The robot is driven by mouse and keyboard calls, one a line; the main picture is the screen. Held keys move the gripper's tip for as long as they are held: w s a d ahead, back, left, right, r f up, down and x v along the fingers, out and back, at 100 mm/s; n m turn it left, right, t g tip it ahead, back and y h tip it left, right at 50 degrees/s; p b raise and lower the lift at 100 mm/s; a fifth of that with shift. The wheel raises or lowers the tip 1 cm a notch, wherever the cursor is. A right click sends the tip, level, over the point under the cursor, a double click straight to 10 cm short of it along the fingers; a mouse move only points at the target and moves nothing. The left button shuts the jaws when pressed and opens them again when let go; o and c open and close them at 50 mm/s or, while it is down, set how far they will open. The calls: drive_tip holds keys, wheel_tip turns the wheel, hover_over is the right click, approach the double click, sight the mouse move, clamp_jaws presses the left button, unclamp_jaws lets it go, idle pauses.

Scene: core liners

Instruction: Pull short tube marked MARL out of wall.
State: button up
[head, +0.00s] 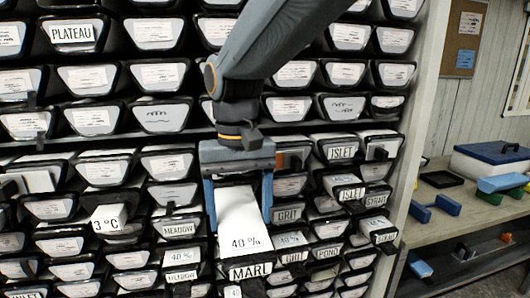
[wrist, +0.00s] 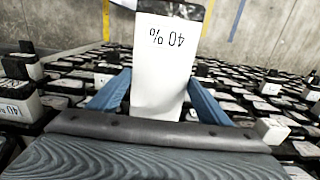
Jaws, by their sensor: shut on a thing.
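The wall holds many black-rimmed tubes. Neighbours marked GRIT (head: 289,214), MEADOW (head: 181,229) and 3 °C (head: 107,220) lie close by, some jutting out. At right, past the rack's pale side post (head: 415,130), a bench (head: 480,212) carries a blue-lidded box (head: 490,160).

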sight(244, 239)
drive_tip(key=c, duration=0.5)
drive_tip(key=shift+r+p, duration=0.1)
drive_tip(key=shift+p, duration=0.3)
drive_tip(key=shift+s+d+r+p, duration=0.1)
drive_tip(key=shift+s+d+p, duration=0.2)
drive_tip(key=shift+s, duration=0.6)
drive_tip(key=shift+s+d+f+p, duration=0.1)
drive_tip(key=shift+s+p, duration=0.35)
drive_tip(key=shift+s, duration=0.4)
drive_tip(key=shift+s+d+r+p, duration=0.1)
drive_tip(key=shift+s+d+p, duration=0.2)
drive_tip(key=shift+s, duration=0.6)
drive_tip(key=shift+s+d+p, duration=0.25)
drive_tip(key=shift+s+p, duration=0.25)
drive_tip(key=shift+s, duration=0.6)
drive_tip(key=shift+s+d+p, duration=0.25)
drive_tip(key=shift+s+p, duration=0.3)
drive_tip(key=shift+s, duration=0.6)
drive_tip(key=shift+s+d+p, duration=0.25)
drive_tip(key=shift+s+p, duration=0.25)
drive_tip(key=shift+s, duration=0.6)
